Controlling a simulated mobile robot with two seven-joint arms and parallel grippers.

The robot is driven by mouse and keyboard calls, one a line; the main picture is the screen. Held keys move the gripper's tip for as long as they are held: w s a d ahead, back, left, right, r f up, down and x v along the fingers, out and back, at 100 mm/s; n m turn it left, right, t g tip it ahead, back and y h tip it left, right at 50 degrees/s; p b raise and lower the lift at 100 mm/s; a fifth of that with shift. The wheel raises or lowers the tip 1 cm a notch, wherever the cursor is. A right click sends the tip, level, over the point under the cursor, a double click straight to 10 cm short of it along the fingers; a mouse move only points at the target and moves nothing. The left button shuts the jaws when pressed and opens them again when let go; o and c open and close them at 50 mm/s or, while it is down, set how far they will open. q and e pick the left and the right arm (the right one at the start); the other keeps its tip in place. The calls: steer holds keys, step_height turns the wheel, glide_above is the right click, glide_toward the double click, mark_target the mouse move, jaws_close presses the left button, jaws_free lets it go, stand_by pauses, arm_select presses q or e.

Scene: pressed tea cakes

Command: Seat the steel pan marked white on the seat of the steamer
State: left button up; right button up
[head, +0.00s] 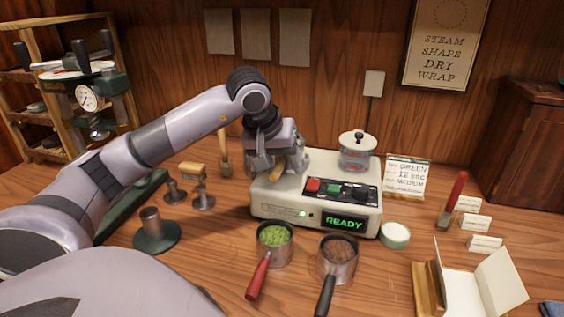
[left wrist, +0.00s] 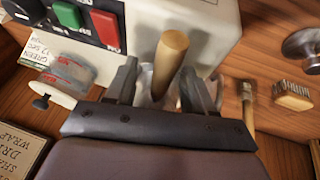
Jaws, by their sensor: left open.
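The steamer (head: 268,204) is a cream box with red, green and black buttons and a lit READY display; it also shows in the left wrist view (left wrist: 222,18). A tan handle (head: 298,166) sticks out at its left top, under my left gripper (head: 277,158). In the left wrist view my left gripper (left wrist: 160,88) is open, with its fingers either side of this tan handle (left wrist: 170,55). Pale metal behind the handle looks like part of a pan, mostly hidden and blurred. I see no white mark, and cannot tell whether it is seated. My right gripper is out of view.
A red-handled pan with green leaf (head: 275,245) and a black-handled pan with dark leaf (head: 338,260) stand in front. A lidded glass jar (head: 357,153) is at the steamer's right back. A white-filled tin (head: 395,236) and a card (head: 407,177) stand right.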

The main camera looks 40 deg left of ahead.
arm_select(q)
steer(key=v, duration=0.7)
steer(key=shift+r, duration=0.15)
